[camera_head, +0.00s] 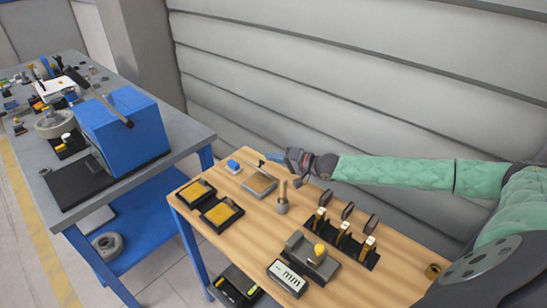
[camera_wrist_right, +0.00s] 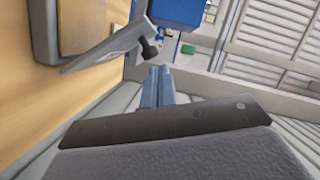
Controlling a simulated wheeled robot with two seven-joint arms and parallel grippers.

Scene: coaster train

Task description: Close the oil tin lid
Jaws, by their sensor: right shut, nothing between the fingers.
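The oil tin (camera_head: 260,186) is a shallow grey box with a tan inside, near the back of the wooden table. Its open, tilted grey lid (camera_wrist_right: 100,50) shows in the wrist view, with a dark knob (camera_wrist_right: 151,49) at its end. Part of the tin (camera_wrist_right: 45,30) shows at the upper left there. My right gripper (camera_head: 272,157) is at the tin's far side, near the lid. Its blue-grey fingers (camera_wrist_right: 157,73) are together and empty, close to the knob; contact cannot be told. My left gripper is not in view.
Two dark trays with yellow pads (camera_head: 221,212) lie left of the tin, and a small blue object (camera_head: 233,165) behind it. A brush-like upright tool (camera_head: 282,203) stands close by on the right. A black rack (camera_head: 340,240) is further right. The wall is close behind.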

